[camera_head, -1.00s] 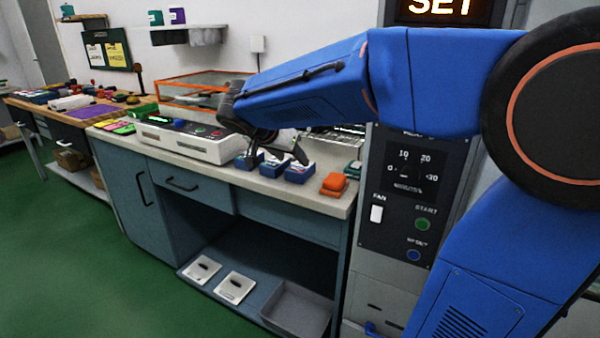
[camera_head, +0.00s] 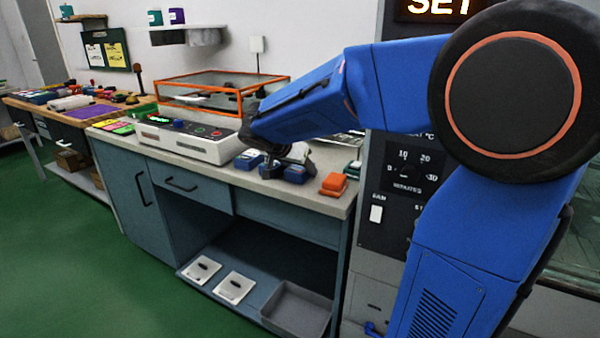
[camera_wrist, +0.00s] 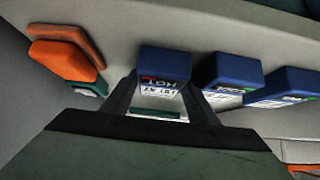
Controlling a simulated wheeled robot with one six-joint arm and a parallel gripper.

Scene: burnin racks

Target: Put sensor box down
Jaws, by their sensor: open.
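My gripper (camera_wrist: 158,105) is open, with its two fingers on either side of a blue-topped sensor box (camera_wrist: 165,62). That box has a white label with dark and red print. Whether the fingers touch it is not clear. Two similar blue boxes (camera_wrist: 232,78) (camera_wrist: 290,86) sit beside it in a row on the grey counter, to the right in the wrist view. In the head view, my gripper (camera_head: 290,155) is low over the counter (camera_head: 315,198) and partly hides the blue boxes (camera_head: 250,159).
Orange-topped boxes (camera_head: 334,182) sit near the counter's right end, close to the dark control panel (camera_head: 405,185). A white tester unit (camera_head: 190,140) stands left of the blue boxes. An orange-framed clear case (camera_head: 225,90) is behind. A lower shelf holds a grey tray (camera_head: 297,308).

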